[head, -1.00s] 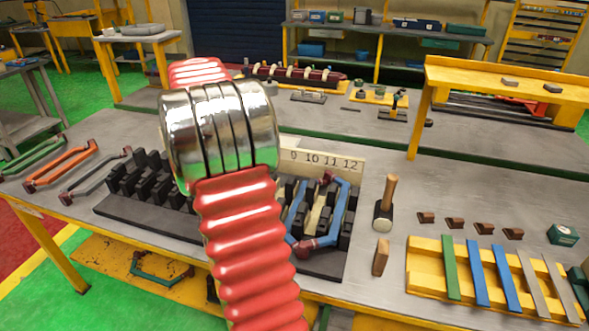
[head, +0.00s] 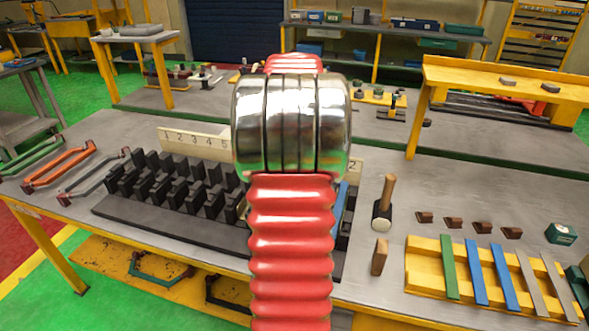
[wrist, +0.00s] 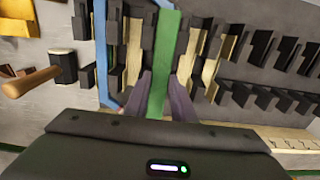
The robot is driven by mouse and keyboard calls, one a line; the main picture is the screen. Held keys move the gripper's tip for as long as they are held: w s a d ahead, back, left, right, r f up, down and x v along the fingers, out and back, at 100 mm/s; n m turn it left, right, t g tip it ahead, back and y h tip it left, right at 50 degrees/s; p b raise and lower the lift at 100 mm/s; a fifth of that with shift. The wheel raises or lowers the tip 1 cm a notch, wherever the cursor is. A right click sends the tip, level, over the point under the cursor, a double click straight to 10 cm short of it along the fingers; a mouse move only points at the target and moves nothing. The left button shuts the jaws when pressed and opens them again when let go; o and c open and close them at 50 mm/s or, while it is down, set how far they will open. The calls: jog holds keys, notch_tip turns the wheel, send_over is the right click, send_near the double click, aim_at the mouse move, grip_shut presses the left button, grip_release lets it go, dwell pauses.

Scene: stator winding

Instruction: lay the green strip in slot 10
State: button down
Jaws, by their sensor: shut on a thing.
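In the wrist view my gripper (wrist: 158,97) is shut on a green strip (wrist: 165,45), which stretches away between the two grey fingers. The strip is over the black toothed stator block (head: 160,220), between teeth. I cannot tell whether it touches the slot floor, or which slot number it lines up with. A blue coil (wrist: 102,55) lies in the block to the left of the strip. Pale liners (wrist: 211,65) show in slots on both sides. In the head view my arm hides the gripper, the held strip and the middle of the number plate (head: 190,137).
A yellow rack (head: 425,270) at the right holds another green strip (head: 449,267), blue strips and grey strips. Several coils lie at the left end.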

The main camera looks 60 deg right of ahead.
jog(key=shift+f, duration=0.1)
jog(key=shift+f, duration=2.05)
jog(key=shift+f, duration=3.1)
dwell(0.7)
jog(key=c, duration=1.4)
grip_release()
jog(key=shift+r, duration=0.8)
